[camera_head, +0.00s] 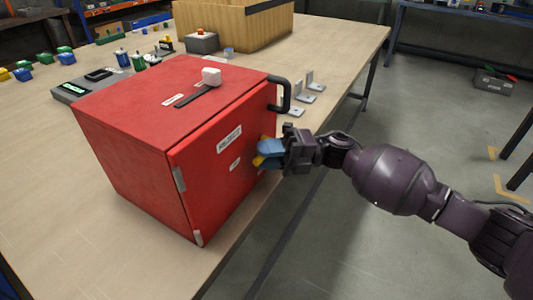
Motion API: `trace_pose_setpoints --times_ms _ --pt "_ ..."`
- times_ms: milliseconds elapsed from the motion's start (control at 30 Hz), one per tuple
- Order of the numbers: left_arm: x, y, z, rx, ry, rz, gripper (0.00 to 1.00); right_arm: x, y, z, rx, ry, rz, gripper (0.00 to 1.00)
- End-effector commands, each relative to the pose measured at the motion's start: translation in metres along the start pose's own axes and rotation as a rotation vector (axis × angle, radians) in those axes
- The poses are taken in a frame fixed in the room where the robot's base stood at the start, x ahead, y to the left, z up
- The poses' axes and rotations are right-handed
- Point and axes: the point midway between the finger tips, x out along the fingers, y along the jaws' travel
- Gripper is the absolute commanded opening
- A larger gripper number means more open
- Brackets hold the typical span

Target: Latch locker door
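The red locker (150,110) stands on the wooden table. Its door (205,185) faces right, carries white labels and looks flush with the body, with hinges (180,179) on the near edge. A black handle (285,95) sticks out at the door's far upper edge. On the locker's top are a dark bar (197,97) and a white block (211,76). My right gripper (268,153) is at the door's face, below the handle. Blue and yellow parts show at its fingertips; I cannot tell whether it grips anything or touches the door. My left gripper is not in view.
Metal brackets (304,96) lie on the table behind my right gripper. A wooden crate (235,25), a grey box with a red button (202,42) and several small coloured parts stand farther back. The floor right of the table is mostly clear.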

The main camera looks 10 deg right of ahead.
Motion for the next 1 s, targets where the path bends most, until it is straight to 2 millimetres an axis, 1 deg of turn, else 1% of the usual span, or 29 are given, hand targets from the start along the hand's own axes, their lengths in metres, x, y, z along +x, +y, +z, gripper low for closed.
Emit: trace_pose_setpoints --times_ms 33,100,167,633,1000 --pt "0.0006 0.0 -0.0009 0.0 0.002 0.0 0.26 -0.0001 0.0 0.0 0.0 0.0 0.0 0.19" --pt "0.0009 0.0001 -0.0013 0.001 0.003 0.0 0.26 -0.0001 -0.0001 0.0 0.0 0.0 0.0 0.09" --pt "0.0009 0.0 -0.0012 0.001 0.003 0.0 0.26 -0.0002 -0.0001 0.0 0.0 0.0 0.0 0.0" --pt "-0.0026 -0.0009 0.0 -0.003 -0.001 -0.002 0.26 -0.0006 -0.0007 0.0 -0.032 0.009 -0.033 0.0" --pt "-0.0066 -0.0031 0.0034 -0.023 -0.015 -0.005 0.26 -0.0033 -0.0084 0.0004 -0.205 0.058 -0.205 0.0"
